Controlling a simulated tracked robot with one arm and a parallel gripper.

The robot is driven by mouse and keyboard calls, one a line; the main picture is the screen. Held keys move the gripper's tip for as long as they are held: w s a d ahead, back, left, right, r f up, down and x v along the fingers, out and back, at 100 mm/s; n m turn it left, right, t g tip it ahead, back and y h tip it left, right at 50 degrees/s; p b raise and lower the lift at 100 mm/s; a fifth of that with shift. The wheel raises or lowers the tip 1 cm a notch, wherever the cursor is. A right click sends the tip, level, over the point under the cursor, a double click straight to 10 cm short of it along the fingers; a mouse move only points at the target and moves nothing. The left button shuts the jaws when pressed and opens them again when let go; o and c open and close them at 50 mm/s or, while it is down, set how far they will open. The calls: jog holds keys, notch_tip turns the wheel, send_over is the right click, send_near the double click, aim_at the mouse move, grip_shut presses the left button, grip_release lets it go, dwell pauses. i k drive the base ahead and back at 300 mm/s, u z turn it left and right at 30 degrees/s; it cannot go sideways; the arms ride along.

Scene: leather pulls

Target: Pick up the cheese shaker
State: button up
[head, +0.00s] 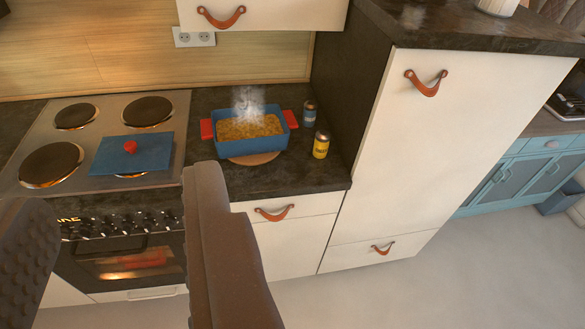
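A steaming blue pot with red handles (250,128) stands on a round board left of the shakers. A blue lid (132,153) lies on the stove (85,190). A tall white cabinet (455,130) rises on the right. Free floor (450,285) lies at lower right.

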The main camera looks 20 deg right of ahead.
aim_at(323, 138)
jog(key=u, duration=0.75)
jog(key=i, duration=1.3)
jog(key=z, duration=0.85)
jog(key=i, duration=0.45)
jog(key=z, duration=0.3)
